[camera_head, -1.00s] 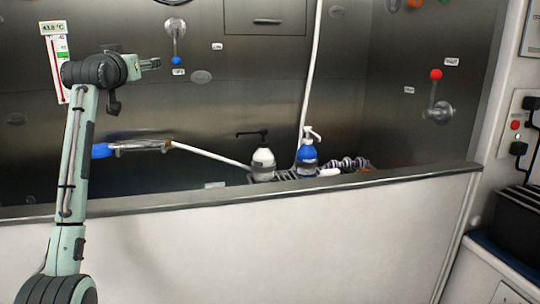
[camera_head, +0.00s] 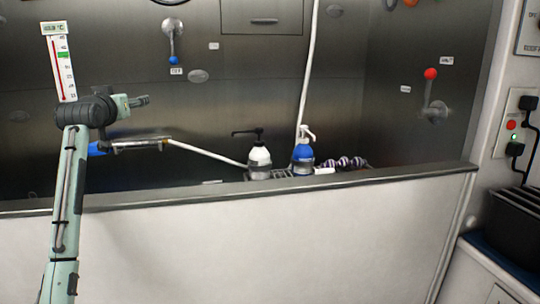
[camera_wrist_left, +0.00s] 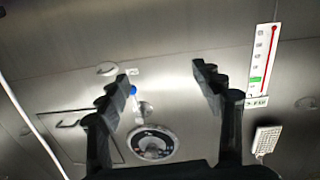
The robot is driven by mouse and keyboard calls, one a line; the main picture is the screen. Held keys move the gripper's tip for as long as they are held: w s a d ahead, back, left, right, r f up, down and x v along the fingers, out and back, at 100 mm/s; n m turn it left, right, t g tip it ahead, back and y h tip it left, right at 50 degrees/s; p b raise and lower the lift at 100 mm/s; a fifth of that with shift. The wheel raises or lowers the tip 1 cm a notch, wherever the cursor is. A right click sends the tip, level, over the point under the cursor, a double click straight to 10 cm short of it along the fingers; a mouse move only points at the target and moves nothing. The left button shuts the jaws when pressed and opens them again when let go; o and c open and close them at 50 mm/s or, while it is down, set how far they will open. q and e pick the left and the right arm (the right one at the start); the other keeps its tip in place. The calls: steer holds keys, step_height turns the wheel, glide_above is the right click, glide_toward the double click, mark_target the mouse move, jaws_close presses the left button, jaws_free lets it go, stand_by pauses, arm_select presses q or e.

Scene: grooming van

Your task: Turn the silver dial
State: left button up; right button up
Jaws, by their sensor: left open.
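A round dial (camera_wrist_left: 152,143) with a pale rim and dark, marked face sits on the steel wall in the left wrist view, low in the picture between my left fingers. Only its bottom edge (camera_head: 172,2) shows at the top of the head view, above a lever with a blue knob (camera_head: 173,60). My left gripper (camera_head: 140,101) is open and empty, below and left of that lever in the head view. Its two fingers (camera_wrist_left: 160,75) stand wide apart in the left wrist view, and I see no contact with the dial. My right gripper is not in view.
A thermometer (camera_head: 62,68) hangs on the wall behind my left arm. A shower head with hose (camera_head: 140,141), a white bottle (camera_head: 260,160) and a blue bottle (camera_head: 303,155) are behind the tub rim (camera_head: 300,184). A red-knobbed lever (camera_head: 432,74) is on the right wall.

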arm_select(q)
steer(key=shift+d+f, duration=0.25)
steer(key=shift+d, duration=0.15)
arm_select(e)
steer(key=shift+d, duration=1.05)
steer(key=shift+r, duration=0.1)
